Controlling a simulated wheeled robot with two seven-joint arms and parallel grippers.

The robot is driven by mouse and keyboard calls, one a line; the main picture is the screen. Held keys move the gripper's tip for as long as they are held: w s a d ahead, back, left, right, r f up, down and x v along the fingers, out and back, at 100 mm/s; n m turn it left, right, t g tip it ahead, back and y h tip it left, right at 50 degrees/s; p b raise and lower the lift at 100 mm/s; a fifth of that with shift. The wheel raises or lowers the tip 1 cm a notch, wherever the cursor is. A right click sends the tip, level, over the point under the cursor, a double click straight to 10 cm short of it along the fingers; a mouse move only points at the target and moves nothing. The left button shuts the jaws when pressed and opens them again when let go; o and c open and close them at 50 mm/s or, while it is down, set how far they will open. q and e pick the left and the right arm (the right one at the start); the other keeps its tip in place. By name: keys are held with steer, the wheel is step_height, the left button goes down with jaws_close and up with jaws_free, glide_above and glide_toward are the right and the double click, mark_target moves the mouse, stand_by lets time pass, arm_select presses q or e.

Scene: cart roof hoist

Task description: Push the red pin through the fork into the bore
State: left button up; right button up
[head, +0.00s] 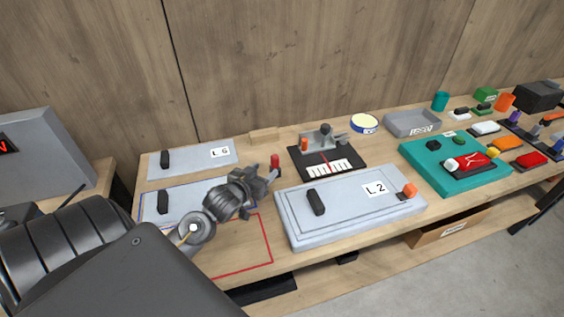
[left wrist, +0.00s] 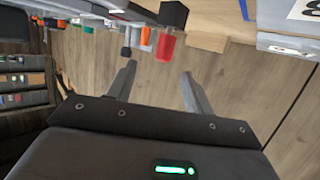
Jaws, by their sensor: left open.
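A red pin (head: 275,160) stands upright at the back of the table, left of a black fixture base. In the left wrist view the red pin (left wrist: 170,45) shows upside down, with a black block (left wrist: 174,14) at one end. My left gripper (head: 269,173) is open, its fingertips close to the pin in the head view. In the left wrist view the gap between the fingers (left wrist: 159,72) is empty and the pin lies beyond the tips, apart from them. I cannot make out the fork or the bore for certain. My right gripper is not in view.
A grey panel marked L2 (head: 365,212) lies right of my left gripper. A grey fixture with an orange block (head: 304,144) stands behind it on a black base (head: 347,169). A panel marked L6 (head: 188,160) lies at the back left. A teal board (head: 430,176) lies further right.

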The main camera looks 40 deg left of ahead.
mark_target(273, 160)
arm_select(q)
steer(key=p+x, duration=0.1)
steer(key=x, duration=0.4)
steer(key=shift+s, duration=0.1)
steer(key=shift+a+r, duration=0.1)
steer(key=shift+r, duration=0.05)
steer(key=x, duration=0.1)
steer(key=p+x, duration=0.1)
steer(key=x, duration=0.1)
steer(key=p+x, duration=0.1)
steer(key=shift+w+a+r, duration=0.1)
steer(key=shift+w+a, duration=0.1)
steer(key=shift+a, duration=0.2)
steer(key=shift+w, duration=0.25)
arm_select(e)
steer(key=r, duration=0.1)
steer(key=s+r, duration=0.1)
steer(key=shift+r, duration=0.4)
